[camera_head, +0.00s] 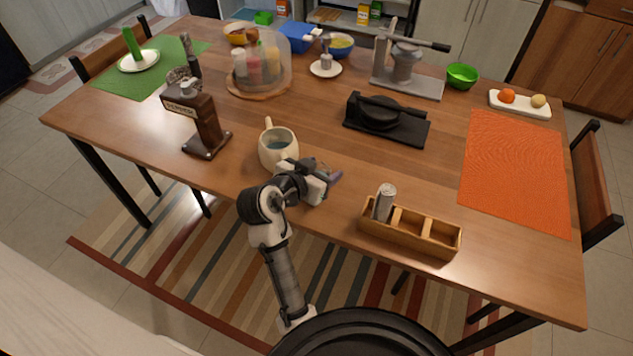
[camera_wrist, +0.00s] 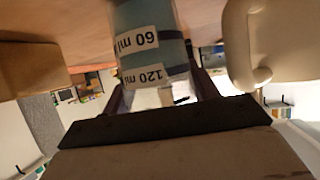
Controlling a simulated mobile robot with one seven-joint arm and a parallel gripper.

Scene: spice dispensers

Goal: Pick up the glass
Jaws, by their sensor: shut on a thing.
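The glass (camera_wrist: 152,18) is a measuring glass with a blue-grey tint and white "60 ml" and "120 ml" labels. In the wrist view it fills the space between the fingers of my gripper (camera_wrist: 160,98), which is shut on it. In the head view my gripper (camera_head: 328,176) is low over the table's front edge, just right of the cream mug (camera_head: 270,155). The glass is hard to make out there, mostly hidden by the gripper. I cannot tell whether it touches the table.
The mug stands close beside the glass, and also shows at the right of the wrist view (camera_wrist: 238,45). A wooden box (camera_head: 408,238) with a can is to the right. A brown grinder (camera_head: 205,125) is left, a black press (camera_head: 385,118) behind. The table (camera_head: 330,120) is clear between them.

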